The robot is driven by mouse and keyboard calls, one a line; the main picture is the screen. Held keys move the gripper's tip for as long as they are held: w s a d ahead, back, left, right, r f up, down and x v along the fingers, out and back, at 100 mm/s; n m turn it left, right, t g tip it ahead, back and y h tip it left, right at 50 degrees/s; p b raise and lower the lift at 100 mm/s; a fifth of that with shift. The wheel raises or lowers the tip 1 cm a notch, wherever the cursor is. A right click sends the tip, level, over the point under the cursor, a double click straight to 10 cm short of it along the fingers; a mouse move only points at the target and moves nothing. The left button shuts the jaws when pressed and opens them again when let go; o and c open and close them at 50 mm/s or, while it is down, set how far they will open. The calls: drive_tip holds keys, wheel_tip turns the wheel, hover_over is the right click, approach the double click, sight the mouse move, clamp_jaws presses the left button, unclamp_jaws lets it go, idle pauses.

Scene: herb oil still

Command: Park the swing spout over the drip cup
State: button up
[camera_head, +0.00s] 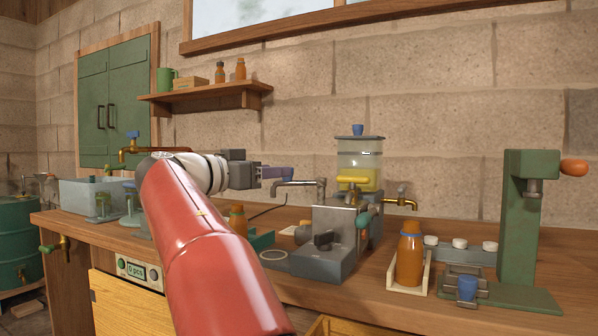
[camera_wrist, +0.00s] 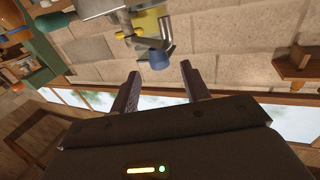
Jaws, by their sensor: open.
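The swing spout (camera_head: 298,183) is a grey metal pipe on a short upright, in front of the tank with yellow liquid. Its outlet bends down at its left end. In the wrist view, which looks upside down, a grey bent pipe (camera_wrist: 148,42), likely the spout, lies beyond my fingers. My gripper (camera_head: 289,173) is open, its fingers close to the spout's left end in the head view; I cannot tell whether they touch. In the wrist view nothing is between the fingertips (camera_wrist: 157,76).
The tank (camera_head: 360,160) stands behind a grey unit (camera_head: 325,255) with a black knob. An orange bottle (camera_head: 410,255) stands in a pale holder, left of a green press (camera_head: 530,215). My red arm hides part of the bench. A shelf (camera_head: 207,94) is on the wall.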

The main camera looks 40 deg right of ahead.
sight(298, 184)
drive_tip(key=d+p, duration=0.1)
drive_tip(key=d, duration=0.6)
drive_tip(key=shift+w, duration=0.1)
drive_tip(key=shift+c, duration=0.3)
clamp_jaws()
